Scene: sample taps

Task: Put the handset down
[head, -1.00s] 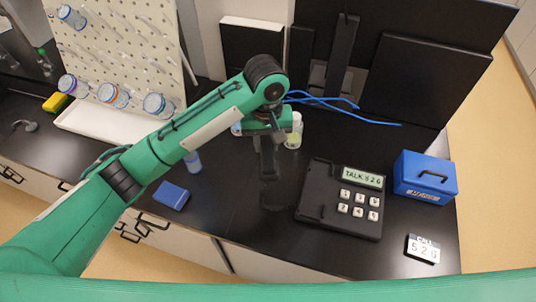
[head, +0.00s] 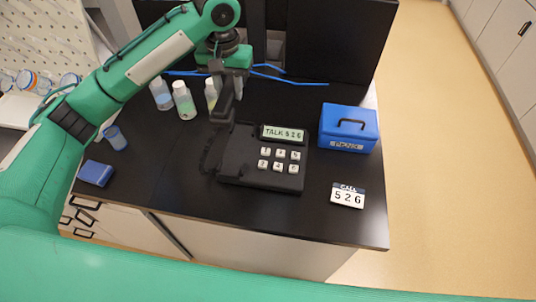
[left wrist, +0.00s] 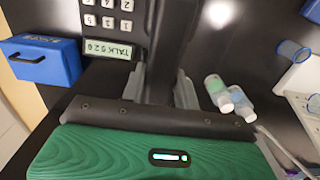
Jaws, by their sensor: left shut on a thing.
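My left gripper (head: 224,84) is shut on the black handset (head: 223,108) and holds it above the upper left part of the phone base. In the left wrist view the handset (left wrist: 173,45) runs up between the two fingers (left wrist: 160,88). The black phone base (head: 240,160) has a white keypad and a display reading "TALK 526"; its keypad side also shows in the left wrist view (left wrist: 108,32). A dark cord (head: 208,155) lies at its left. Whether the handset touches the base I cannot tell. My right gripper is not in view.
A blue box (head: 348,127) stands right of the phone, with a "CALL 526" card (head: 348,196) in front. Several bottles (head: 184,101) stand behind left. A blue block (head: 95,173) lies at the left. The black bench top (head: 170,185) is clear at front left.

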